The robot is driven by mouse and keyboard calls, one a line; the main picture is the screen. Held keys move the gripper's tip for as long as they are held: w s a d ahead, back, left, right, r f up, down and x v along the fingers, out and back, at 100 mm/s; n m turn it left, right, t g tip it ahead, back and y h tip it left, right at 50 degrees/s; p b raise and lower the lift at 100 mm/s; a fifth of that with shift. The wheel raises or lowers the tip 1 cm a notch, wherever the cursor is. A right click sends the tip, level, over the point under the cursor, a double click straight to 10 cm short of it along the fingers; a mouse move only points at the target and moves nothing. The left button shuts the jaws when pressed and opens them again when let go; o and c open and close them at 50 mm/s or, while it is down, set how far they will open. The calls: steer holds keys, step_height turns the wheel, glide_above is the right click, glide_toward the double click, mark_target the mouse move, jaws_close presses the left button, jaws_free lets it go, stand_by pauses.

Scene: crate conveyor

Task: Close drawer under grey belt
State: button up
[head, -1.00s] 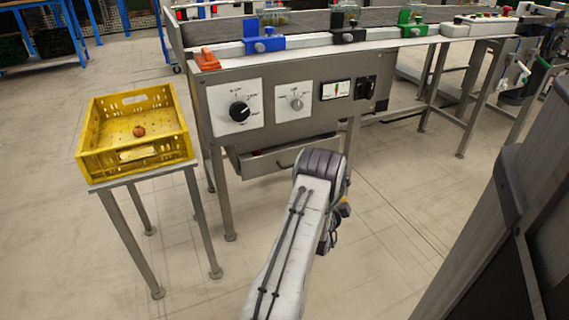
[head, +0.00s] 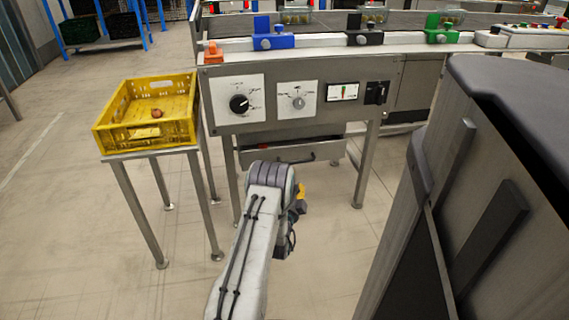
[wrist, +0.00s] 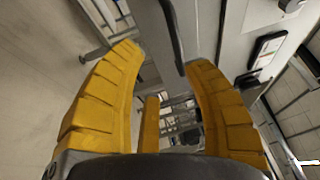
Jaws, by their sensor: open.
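The drawer (head: 332,150) hangs under the grey belt's control panel (head: 375,71) and stands partly pulled out. Its grey front has a dark bar handle. Part of the front is hidden behind my arm. Something dark and reddish shows inside, too small to tell. My gripper shows in the head view only as a bit of yellow finger (head: 302,191), in front of and below the drawer. In the wrist view my gripper (wrist: 165,57) is open, with nothing held between its yellow fingers. A grey panel with a dark bar, apparently the drawer front and handle, lies beyond the fingertips.
A yellow crate (head: 144,137) with a small orange-brown round thing (head: 157,113) inside stands on a metal stand (head: 139,217) left of the drawer. The belt's metal legs (head: 367,165) flank the drawer. Floor (head: 370,235) is clear to the front right.

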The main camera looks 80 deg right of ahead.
steer(key=shift+h, duration=0.4)
steer(key=shift+s+d+r+b, duration=0.1)
steer(key=shift+d+r+b, duration=0.35)
steer(key=shift+d+b, duration=0.7)
steer(key=shift+w+d+r+b, duration=0.1)
steer(key=shift+d+r+b, duration=0.35)
steer(key=shift+d+b, duration=0.65)
steer(key=shift+s+d+r+b, duration=0.1)
steer(key=shift+d+r+b, duration=0.35)
steer(key=shift+d+b, duration=0.7)
steer(key=shift+d, duration=0.15)
jaws_close()
